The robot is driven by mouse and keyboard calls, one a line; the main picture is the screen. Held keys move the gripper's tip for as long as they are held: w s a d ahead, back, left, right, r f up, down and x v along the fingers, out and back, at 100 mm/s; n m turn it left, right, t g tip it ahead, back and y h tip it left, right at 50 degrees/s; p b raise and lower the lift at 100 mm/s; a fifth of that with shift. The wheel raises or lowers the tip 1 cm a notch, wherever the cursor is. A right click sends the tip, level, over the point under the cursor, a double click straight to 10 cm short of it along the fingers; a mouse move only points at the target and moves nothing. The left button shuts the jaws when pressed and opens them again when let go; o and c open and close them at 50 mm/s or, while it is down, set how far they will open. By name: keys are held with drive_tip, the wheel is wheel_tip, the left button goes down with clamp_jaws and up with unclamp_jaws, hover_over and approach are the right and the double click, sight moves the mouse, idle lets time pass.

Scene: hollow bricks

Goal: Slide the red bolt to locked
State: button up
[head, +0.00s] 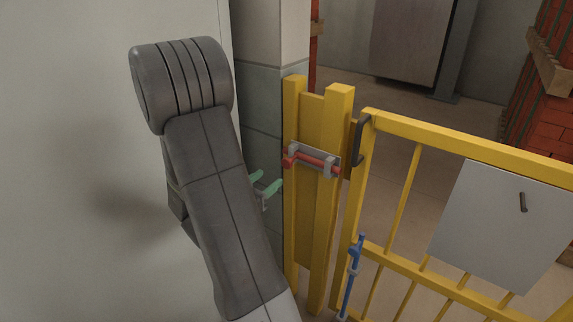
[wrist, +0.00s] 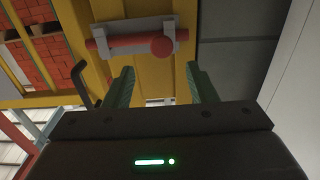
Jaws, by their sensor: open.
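The red bolt (head: 315,161) lies sideways in a grey bracket plate (head: 325,154) on the yellow post (head: 333,200). Its round knob is at the left end in the head view. Its right end sits at the right bracket, by the post's edge facing the gate. In the wrist view the bolt (wrist: 125,41) is ahead of the fingers, with its knob at the right. My gripper (head: 269,181) has green fingers, open and empty, left of and slightly below the knob. In the wrist view the gripper (wrist: 161,70) points towards the knob without touching it.
The yellow barred gate (head: 400,126) stands right of the post, with a dark handle (head: 361,140), a blue drop bolt (head: 350,278) and a grey panel (head: 495,225). A tiled pillar (head: 262,110) and pale wall (head: 90,200) are close on the left. Red bricks (head: 545,125) are stacked behind.

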sight(285, 165)
drive_tip(key=x, duration=1)
drive_tip(key=shift+w, duration=0.15)
